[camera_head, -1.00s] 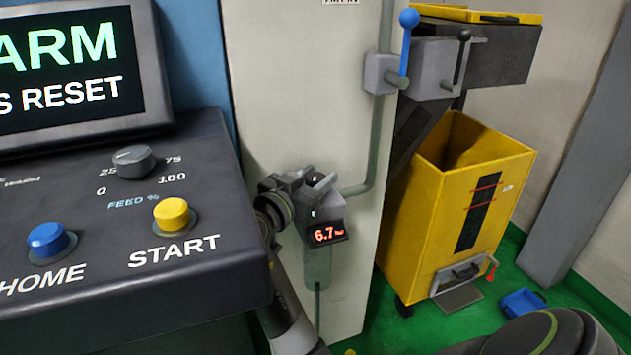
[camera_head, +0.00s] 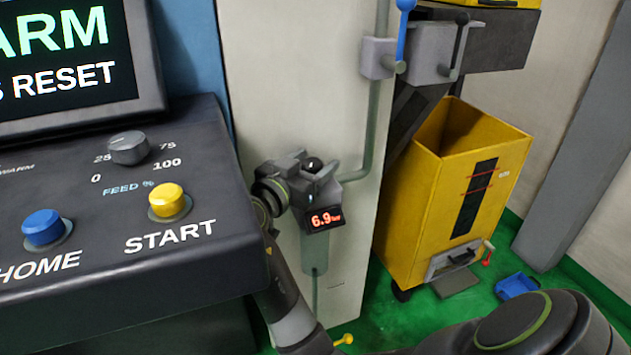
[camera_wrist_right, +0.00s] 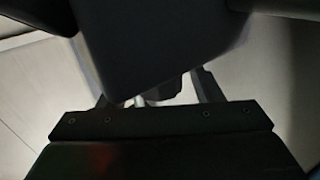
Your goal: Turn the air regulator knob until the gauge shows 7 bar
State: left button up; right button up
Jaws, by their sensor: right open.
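The air regulator is a grey body on the pale cabinet wall, with a dark round knob (camera_head: 313,164) on top. The gauge (camera_head: 325,218) below it has a red digital display reading 6.9 bar. My right gripper (camera_head: 308,174) is at the knob with its fingers open around it. The gripper hides part of the knob, so I cannot tell whether the fingers touch it. In the right wrist view a dark grey shape fills the middle, above the gripper (camera_wrist_right: 155,95). My left gripper is not in view.
The black control panel (camera_head: 215,262) with a yellow START button (camera_head: 170,201) stands close to my right arm on the left. A grey pipe (camera_head: 372,130) runs up from the regulator to a blue lever valve. A yellow bin (camera_head: 415,195) stands to the right.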

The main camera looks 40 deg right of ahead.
jog(key=n+t+y+p, duration=0.1)
jog(key=t, duration=0.1)
jog(key=n+t+y+p, duration=0.1)
jog(key=n+t+p, duration=0.1)
jog(key=t, duration=0.1)
jog(key=shift+s+r+n+y, duration=0.1)
jog(key=shift+r+n+y, duration=0.05)
jog(key=shift+n+y, duration=0.2)
jog(key=shift+n+t+y+p, duration=0.85)
jog(key=shift+t+y, duration=0.15)
jog(key=shift+y, duration=0.05)
pick_arm(q)
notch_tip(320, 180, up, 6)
jog(key=p, duration=0.1)
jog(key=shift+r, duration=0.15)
pick_arm(e)
jog(key=shift+n+t+y, duration=1.2)
jog(key=shift+n+y, duration=0.1)
jog(key=shift+y, duration=0.3)
